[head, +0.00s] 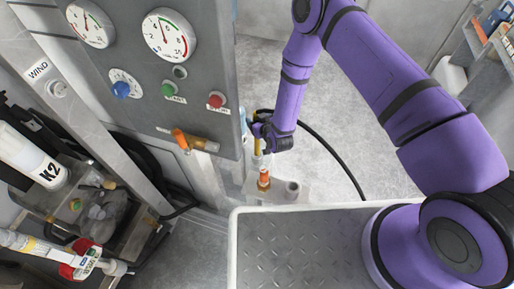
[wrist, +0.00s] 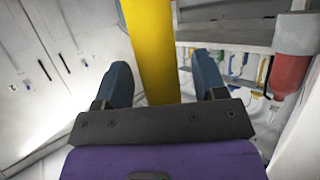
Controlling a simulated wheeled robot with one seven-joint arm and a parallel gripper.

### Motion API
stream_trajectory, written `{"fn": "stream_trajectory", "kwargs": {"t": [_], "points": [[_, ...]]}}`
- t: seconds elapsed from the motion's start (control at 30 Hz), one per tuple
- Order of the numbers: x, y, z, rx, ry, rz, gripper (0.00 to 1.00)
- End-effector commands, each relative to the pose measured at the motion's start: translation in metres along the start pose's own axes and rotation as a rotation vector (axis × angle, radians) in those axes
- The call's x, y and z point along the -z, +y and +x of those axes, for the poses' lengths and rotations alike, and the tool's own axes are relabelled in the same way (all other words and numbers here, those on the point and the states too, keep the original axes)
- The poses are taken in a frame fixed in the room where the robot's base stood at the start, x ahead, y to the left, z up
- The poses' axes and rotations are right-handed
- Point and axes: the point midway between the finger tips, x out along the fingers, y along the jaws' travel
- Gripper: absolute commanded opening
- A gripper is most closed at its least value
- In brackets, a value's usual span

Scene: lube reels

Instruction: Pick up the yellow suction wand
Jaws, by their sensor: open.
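The yellow suction wand (head: 257,147) stands upright in the head view, beside the grey gauge panel, above a small holder (head: 278,189) with an orange-and-clear piece in it. My gripper (head: 262,131) is at the wand's upper part and hides some of it. In the wrist view the wand (wrist: 148,45) runs as a yellow bar between the two dark fingers of my gripper (wrist: 163,66). The fingers are apart, with a gap on both sides of the wand, wider on the right. I cannot tell how deep the wand sits between them.
The gauge panel (head: 208,120), with an orange-handled valve (head: 181,140), is close to the left of my gripper. A black hose (head: 325,150) curves across the floor behind it. A metal tray (head: 300,245) lies in front.

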Motion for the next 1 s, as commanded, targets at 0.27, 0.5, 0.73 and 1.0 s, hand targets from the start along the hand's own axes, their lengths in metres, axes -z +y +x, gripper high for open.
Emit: {"fn": "stream_trajectory", "kwargs": {"t": [0.27,0.5,0.73,1.0], "points": [[0.0003,-0.0001,0.0038,0.000,0.000,0.000,0.65],[0.0003,-0.0001,0.0037,0.000,0.000,0.000,0.14],[0.0007,-0.0001,0.0038,0.000,0.001,0.000,0.00],[0.0052,-0.0001,0.0023,0.000,0.002,0.000,0.00]]}}
